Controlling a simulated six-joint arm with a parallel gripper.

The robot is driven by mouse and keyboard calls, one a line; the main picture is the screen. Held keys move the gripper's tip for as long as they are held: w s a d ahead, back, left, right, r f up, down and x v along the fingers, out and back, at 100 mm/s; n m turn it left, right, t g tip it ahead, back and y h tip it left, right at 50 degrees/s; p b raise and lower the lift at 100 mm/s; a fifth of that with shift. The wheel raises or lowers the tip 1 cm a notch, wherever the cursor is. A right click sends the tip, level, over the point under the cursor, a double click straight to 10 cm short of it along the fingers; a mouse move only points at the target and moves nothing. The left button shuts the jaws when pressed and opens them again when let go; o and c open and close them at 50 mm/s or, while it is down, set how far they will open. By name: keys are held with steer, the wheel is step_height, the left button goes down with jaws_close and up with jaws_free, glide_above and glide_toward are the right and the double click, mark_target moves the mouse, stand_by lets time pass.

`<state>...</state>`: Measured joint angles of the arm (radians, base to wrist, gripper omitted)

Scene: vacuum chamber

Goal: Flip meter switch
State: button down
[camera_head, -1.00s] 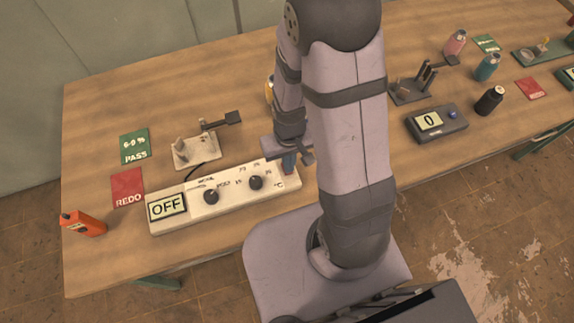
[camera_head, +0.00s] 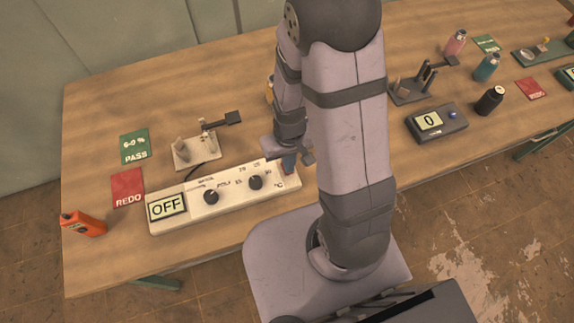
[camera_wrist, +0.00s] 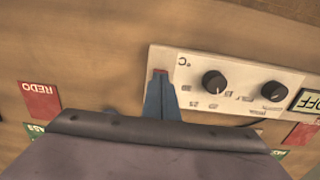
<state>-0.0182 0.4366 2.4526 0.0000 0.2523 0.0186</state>
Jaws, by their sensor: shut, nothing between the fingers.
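The meter (camera_head: 224,200) is a long white box with two black knobs and a display that reads OFF. It also shows in the wrist view (camera_wrist: 235,88), upside down. A small red switch (camera_wrist: 160,72) sits at the end of the meter away from the display. My gripper (camera_wrist: 161,84) is shut and empty, with its blue fingertips right at the switch and overlapping it in the wrist view. Whether they touch it I cannot tell. In the head view my gripper (camera_head: 289,162) is over the meter's right end, and my arm partly hides that end.
A small stand (camera_head: 195,152) is behind the meter. A red REDO card (camera_head: 127,187), a green PASS card (camera_head: 135,147) and an orange device (camera_head: 84,224) lie to the left. A dark meter (camera_head: 436,122) reading 0 is to the right.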

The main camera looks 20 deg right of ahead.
steer(key=shift+f+b, duration=0.6)
steer(key=shift+f, duration=0.15)
stand_by(0.8)
steer(key=shift+r, duration=0.1)
step_height(320, 180, up, 7)
steer(key=p, duration=0.7)
stand_by(0.6)
steer(key=s+r+g, duration=0.3)
steer(key=s+g, duration=0.1)
steer(key=s, duration=0.5)
steer(key=w+r+t+b, duration=0.4)
steer(key=r, duration=0.1)
steer(key=shift+w+d+r, duration=0.15)
steer(key=shift+d+r, duration=0.1)
steer(key=shift+r, duration=0.05)
